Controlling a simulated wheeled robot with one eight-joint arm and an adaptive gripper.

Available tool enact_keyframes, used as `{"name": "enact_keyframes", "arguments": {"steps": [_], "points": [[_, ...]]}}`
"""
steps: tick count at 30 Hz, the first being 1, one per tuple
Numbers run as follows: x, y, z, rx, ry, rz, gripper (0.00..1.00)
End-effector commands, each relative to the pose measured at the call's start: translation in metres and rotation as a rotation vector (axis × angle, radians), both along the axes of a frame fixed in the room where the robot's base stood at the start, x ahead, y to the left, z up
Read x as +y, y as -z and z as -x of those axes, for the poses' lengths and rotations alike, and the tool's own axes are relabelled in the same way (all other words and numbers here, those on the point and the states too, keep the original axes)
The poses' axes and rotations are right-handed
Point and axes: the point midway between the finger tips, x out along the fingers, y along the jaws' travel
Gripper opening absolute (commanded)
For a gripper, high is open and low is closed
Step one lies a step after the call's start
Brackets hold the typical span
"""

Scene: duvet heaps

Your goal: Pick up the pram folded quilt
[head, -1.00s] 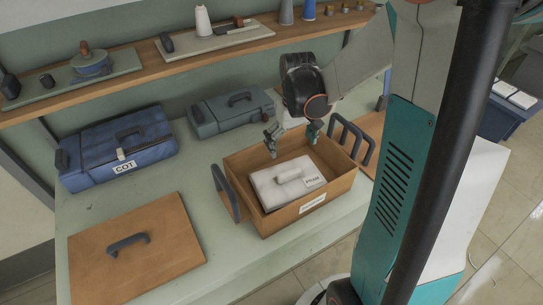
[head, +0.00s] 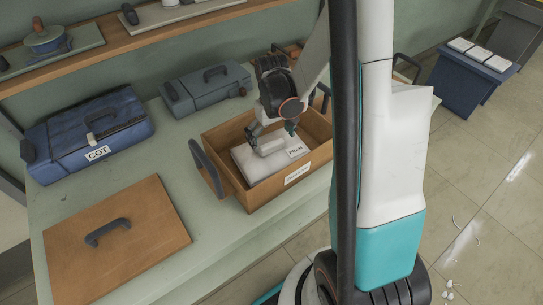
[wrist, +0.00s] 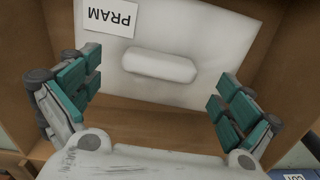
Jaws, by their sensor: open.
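The pram folded quilt (head: 250,163) is a white, flat, folded block with a raised padded grip on top and a PRAM label. It lies inside an open wooden box (head: 241,193) on the green bench. In the wrist view the quilt (wrist: 225,40) fills the upper middle, with its raised grip (wrist: 160,66) centred ahead of the fingers. My gripper (head: 271,146) is above the quilt, inside the box opening. In the wrist view my gripper (wrist: 160,100) is open, its teal fingers spread wide to either side of the grip, with nothing between them.
The box has dark handles at its ends. A blue case labelled COT (head: 85,135) and a grey case (head: 205,89) stand behind. A wooden lid with a handle (head: 120,245) lies left on the bench. A shelf (head: 150,37) runs above the back.

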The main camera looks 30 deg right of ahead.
Motion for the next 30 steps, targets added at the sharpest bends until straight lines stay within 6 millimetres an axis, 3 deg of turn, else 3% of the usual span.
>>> {"name": "enact_keyframes", "arguments": {"steps": [1, 6, 13, 22, 30], "points": [[0.0, 0.012, -0.001, 0.0, 0.0, 0.0, 0.98], [0.0, 0.032, -0.001, -0.001, 0.0, 0.001, 0.98], [0.0, 0.033, -0.001, -0.001, 0.0, 0.001, 0.98], [0.0, 0.032, -0.001, 0.0, 0.0, 0.001, 0.33], [0.0, 0.032, -0.001, -0.001, 0.0, 0.001, 0.29]]}}
